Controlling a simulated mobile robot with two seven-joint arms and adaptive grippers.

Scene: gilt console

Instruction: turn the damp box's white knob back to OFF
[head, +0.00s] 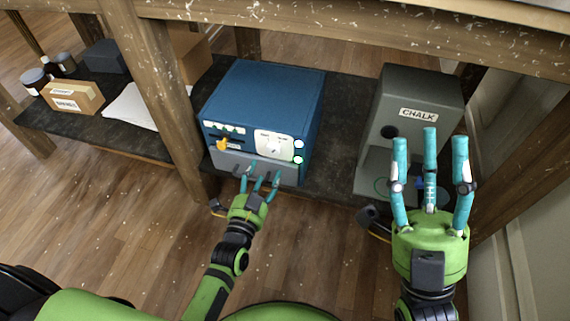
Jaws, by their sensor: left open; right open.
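A blue box (262,92) with a grey lower front stands on the dark lower shelf, and I take it to be the damp box. Its front has a white plate (267,151) with a small white shape on it, perhaps the knob. Its setting is too small to read. Two round white spots sit at the panel's right edge. A yellow part (222,145) is at the left. My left gripper (258,178) is open and empty before the lower front; contact cannot be told. My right gripper (430,140) is open and empty in front of the chalk unit.
A grey unit labelled CHALK (392,88) stands to the right. A wooden post (158,85) rises left of the blue box, and the upper board (350,38) overhangs. Cartons (72,97) and dark jars (36,80) are at the far left. The shelf between blue box and chalk unit is clear.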

